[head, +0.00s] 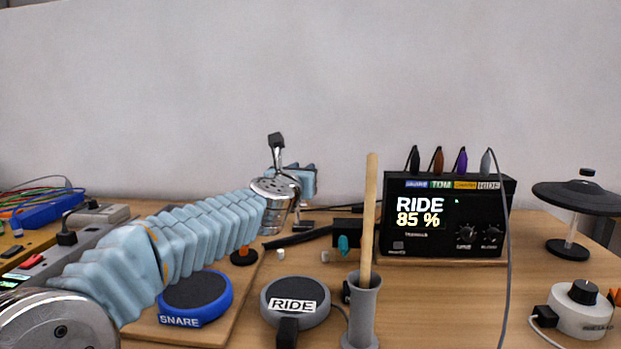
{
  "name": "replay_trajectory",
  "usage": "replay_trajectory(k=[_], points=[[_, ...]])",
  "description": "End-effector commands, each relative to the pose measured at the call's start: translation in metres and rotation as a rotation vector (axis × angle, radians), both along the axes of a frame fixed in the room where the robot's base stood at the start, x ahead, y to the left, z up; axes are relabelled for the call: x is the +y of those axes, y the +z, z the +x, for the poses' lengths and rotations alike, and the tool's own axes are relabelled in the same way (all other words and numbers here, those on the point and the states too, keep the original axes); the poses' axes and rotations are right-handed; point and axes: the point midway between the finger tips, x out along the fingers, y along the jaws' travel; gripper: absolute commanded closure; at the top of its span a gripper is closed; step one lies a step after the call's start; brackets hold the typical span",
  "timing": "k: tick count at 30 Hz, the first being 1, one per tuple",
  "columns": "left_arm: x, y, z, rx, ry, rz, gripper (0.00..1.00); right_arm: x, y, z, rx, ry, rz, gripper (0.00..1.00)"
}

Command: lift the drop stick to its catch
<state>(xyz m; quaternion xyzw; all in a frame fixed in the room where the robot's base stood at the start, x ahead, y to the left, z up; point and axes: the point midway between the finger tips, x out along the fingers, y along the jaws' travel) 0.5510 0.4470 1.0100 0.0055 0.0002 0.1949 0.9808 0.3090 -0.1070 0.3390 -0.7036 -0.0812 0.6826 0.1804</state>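The drop stick, a pale wooden rod (369,215), stands nearly upright, leaning slightly right at the top. Its lower end is inside a grey tube holder (363,308), so that end is hidden. I cannot make out the catch. A round grey pad labelled RIDE (295,302) sits left of the tube. My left arm reaches in from the left in a light blue sleeve. Its metal end and gripper (277,158) are left of the stick and apart from it in the picture. The fingers are not clear enough to tell open from shut. My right gripper is not in view.
A black display box (450,215) reading RIDE 85 % stands right of the stick, with a grey cable hanging in front. A blue SNARE pad (195,298) lies under my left arm. A dark cymbal (582,198) and white knob box (582,310) are at right.

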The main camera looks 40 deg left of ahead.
Motion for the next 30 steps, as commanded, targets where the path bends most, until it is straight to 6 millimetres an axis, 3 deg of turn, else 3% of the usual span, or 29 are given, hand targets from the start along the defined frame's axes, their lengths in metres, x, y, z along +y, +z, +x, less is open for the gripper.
replay_trajectory(k=[16, 17, 21, 30], points=[[0.0034, 0.0055, -0.0051, -0.002, 0.004, 0.004, 1.00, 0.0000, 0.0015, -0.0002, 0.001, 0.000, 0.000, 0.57], [0.0034, 0.0056, -0.0051, -0.003, 0.004, 0.004, 0.70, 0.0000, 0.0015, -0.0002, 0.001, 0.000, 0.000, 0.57], [0.0029, 0.0046, -0.0049, -0.001, 0.003, 0.003, 0.49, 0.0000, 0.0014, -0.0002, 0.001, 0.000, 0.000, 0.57], [0.0016, 0.0033, -0.0062, 0.000, 0.001, 0.001, 0.49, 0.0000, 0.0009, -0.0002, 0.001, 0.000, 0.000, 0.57]])
